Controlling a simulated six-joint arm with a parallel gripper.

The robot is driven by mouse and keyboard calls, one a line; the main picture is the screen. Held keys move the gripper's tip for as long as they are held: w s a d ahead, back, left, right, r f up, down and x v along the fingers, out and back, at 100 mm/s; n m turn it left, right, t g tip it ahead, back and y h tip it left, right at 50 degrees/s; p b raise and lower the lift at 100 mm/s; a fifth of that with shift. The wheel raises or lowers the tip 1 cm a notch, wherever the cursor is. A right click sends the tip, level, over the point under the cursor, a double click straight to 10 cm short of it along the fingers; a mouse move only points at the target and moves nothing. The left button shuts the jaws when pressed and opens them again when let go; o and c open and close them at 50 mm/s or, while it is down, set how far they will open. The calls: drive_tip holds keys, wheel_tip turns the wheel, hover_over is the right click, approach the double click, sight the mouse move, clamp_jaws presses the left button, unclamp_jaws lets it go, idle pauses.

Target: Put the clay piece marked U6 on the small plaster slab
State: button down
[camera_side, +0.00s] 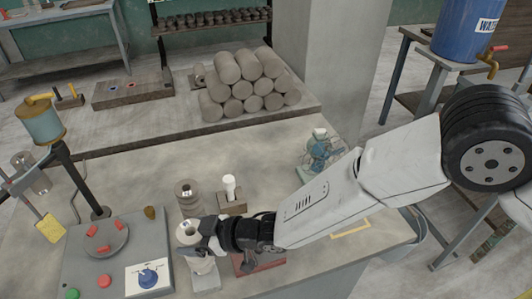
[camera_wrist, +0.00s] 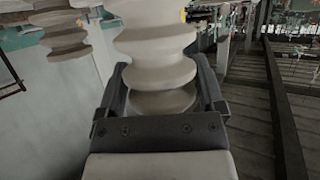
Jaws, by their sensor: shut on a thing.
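My gripper (camera_side: 205,245) is shut on a pale, ribbed clay piece (camera_wrist: 155,45), which fills the space between the jaws in the wrist view. In the side view a pale round piece with a dark hole in its top (camera_side: 188,230) shows at the fingers and seems to be the held one. A small pale block, seemingly the plaster slab (camera_side: 206,281), is just below the gripper. Whether the held piece touches it I cannot tell. Another ribbed grey piece (camera_side: 187,190) stands behind; a ribbed piece also shows at upper left in the wrist view (camera_wrist: 60,30). No U6 mark is legible.
A white cylinder (camera_side: 229,186) stands in a brown block behind my gripper. A reddish block (camera_side: 258,263) lies under my wrist. A grey panel with a round plate (camera_side: 104,240) and red pieces is at left. Blue-green glassy items (camera_side: 318,150) stand behind my forearm. The bench's middle is clear.

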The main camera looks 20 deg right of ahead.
unclamp_jaws()
drive_tip(key=shift+f, duration=0.1)
drive_tip(key=v, duration=1.2)
idle(0.5)
drive_tip(key=shift+w+d, duration=0.1)
drive_tip(key=shift+d, duration=0.05)
idle(0.3)
